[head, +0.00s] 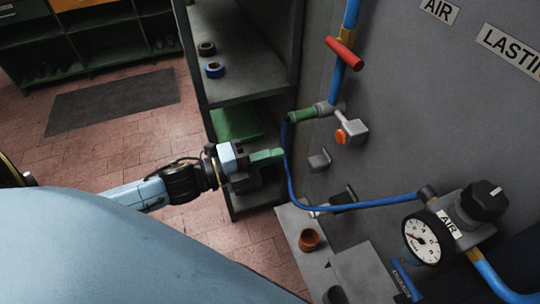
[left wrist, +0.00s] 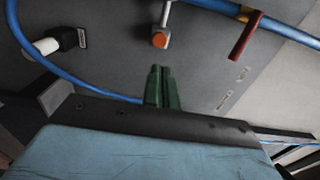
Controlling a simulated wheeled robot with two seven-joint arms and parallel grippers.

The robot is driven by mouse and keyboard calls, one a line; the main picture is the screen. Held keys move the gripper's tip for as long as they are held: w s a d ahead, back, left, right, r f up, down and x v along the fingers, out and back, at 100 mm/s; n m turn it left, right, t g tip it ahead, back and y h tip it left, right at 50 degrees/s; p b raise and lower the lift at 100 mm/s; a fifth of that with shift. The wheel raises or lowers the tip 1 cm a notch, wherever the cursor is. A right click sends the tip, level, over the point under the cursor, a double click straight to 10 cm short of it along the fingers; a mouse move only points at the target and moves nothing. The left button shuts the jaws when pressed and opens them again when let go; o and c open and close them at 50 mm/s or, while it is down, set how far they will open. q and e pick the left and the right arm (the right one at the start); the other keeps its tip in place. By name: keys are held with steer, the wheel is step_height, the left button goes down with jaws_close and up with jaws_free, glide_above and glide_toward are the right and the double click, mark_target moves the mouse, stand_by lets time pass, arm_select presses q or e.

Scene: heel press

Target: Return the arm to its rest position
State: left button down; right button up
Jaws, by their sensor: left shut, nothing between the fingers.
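My left gripper (head: 281,154) is in the middle of the head view, its arm coming in from the left. Its green fingers are together with nothing between them. They also show closed in the left wrist view (left wrist: 158,72). In the head view the fingertips are close to the blue hose (head: 289,178); I cannot tell whether they touch it. A grey fitting with an orange button (head: 341,136) is on the machine wall to the right of the fingertips. It also shows beyond the fingers in the left wrist view (left wrist: 160,40). My right gripper is not in view.
A red-handled valve (head: 344,53) sits on the blue pipe above. A pressure gauge (head: 422,241) and black knob (head: 484,200) are at lower right. A shelf unit (head: 245,86) with two tape rolls stands behind my gripper. Open tiled floor lies at left.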

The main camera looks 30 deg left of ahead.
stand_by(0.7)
arm_select(q)
steer(key=a+f+n+y+b, duration=0.1)
steer(key=a+f+n+y, duration=0.35)
steer(key=f, duration=0.65)
steer(key=a+f+n+y+b, duration=0.1)
steer(key=a+f+n+y, duration=0.35)
steer(key=f, duration=0.65)
steer(key=s+a+f+n+g+y, duration=0.1)
steer(key=s+f+n+g, duration=0.1)
steer(key=s+f+n, duration=0.45)
steer(key=s+a+f+n+g+y, duration=0.1)
steer(key=s+a+f+g, duration=0.15)
steer(key=f, duration=0.75)
steer(key=s+d+f+n+g, duration=0.2)
steer(key=s+f, duration=0.3)
steer(key=s, duration=0.3)
steer(key=s+d+f+n+g+b, duration=0.1)
steer(key=s+d+f+n+g, duration=0.1)
steer(key=s+f, duration=0.3)
steer(key=s+d+f+n+g+b, duration=0.1)
steer(key=s+d+f+n+g, duration=0.2)
steer(key=s, duration=0.9)
step_height(320, 180, down, 3)
steer(key=shift+s+d+r+g+y, duration=0.1)
steer(key=shift+s+d+g+y, duration=0.15)
steer(key=shift+d+g, duration=0.35)
